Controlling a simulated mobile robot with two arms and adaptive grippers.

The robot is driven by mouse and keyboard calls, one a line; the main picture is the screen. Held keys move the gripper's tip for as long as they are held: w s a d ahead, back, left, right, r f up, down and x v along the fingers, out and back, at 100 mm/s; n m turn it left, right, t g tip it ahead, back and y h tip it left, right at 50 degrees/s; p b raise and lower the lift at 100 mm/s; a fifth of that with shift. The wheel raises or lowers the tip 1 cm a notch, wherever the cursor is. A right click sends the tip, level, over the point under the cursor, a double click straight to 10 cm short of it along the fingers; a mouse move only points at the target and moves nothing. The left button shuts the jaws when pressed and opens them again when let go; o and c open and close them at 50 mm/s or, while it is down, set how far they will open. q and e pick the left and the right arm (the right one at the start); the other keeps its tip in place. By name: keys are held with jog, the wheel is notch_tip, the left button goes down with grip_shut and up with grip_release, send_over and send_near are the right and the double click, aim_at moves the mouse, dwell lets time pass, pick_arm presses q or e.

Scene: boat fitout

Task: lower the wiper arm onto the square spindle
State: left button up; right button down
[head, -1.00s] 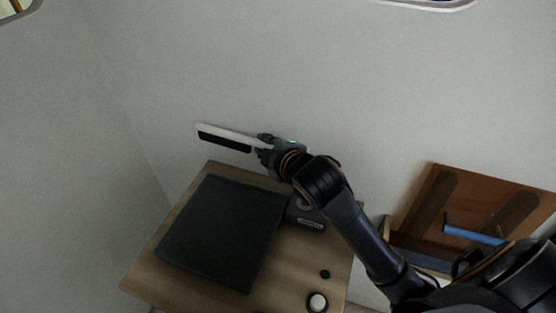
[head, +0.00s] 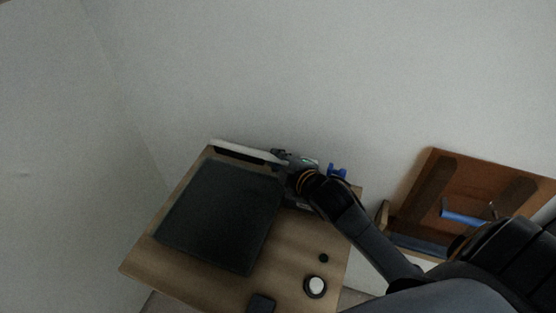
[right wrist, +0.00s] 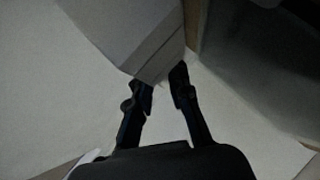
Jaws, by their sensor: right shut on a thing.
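The wiper arm (head: 245,151), a long pale bar with a dark strip along its lower side, lies low over the back edge of the table. My right gripper (head: 279,161) is shut on its right end. In the right wrist view, a broad pale grey piece (right wrist: 150,45) sits between and beyond the fingertips (right wrist: 158,85). The square spindle cannot be made out; my gripper and forearm cover that area. A grey unit under the gripper is mostly hidden. My left gripper is not in view.
A dark square mat (head: 220,215) covers much of the wooden table (head: 290,255). A round white-topped item (head: 316,287), a small black knob (head: 324,258) and a dark block (head: 262,303) are near the front. A blue part (head: 338,171) shows behind my wrist. A brown board (head: 470,195) stands right.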

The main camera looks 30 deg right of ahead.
jog(key=shift+f+b, duration=1.15)
jog(key=shift+b, duration=0.1)
jog(key=shift+f+b, duration=0.9)
jog(key=shift+f, duration=1.15)
jog(key=c, duration=1.2)
grip_release()
jog(key=shift+o, duration=0.2)
jog(key=v, duration=1.2)
